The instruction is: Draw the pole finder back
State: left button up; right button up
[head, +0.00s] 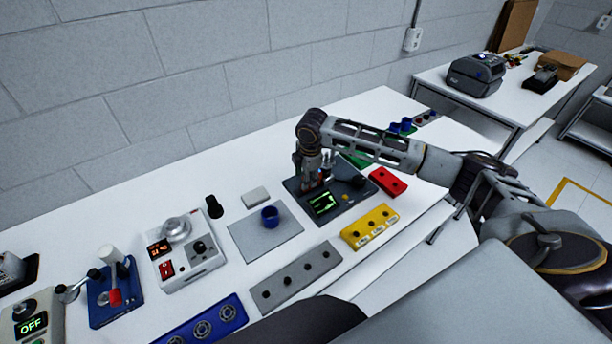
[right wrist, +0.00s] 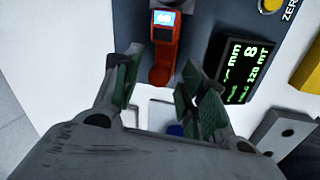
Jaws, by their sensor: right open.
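An orange-red handheld device with a small lit blue-white screen (right wrist: 164,42), which looks like the pole finder, is at the top middle of the right wrist view. It stands at the dark grey encoder station (head: 343,205), whose green-lit display (head: 323,203) also shows in the right wrist view (right wrist: 248,70). My right gripper (right wrist: 163,88) is open, its two green-padded fingers apart on either side of the device's near end. No grip on it shows. In the head view my right gripper (head: 312,178) is over the station's left part and mostly hides the device. My left gripper is out of view.
A yellow block (head: 370,227) and a red block (head: 388,181) lie right of the station. A grey strip with holes (head: 296,276) lies in front. A white meter box (head: 185,250) stands further left.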

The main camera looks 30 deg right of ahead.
jog(key=shift+c, duration=0.3)
grip_shut()
jog(key=shift+a, duration=0.1)
jog(key=shift+s+a+p, duration=0.2)
jog(key=shift+a+p, duration=0.9)
jog(key=shift+a, duration=0.55)
jog(key=shift+o, duration=0.3)
grip_release()
jog(key=shift+a, duration=0.15)
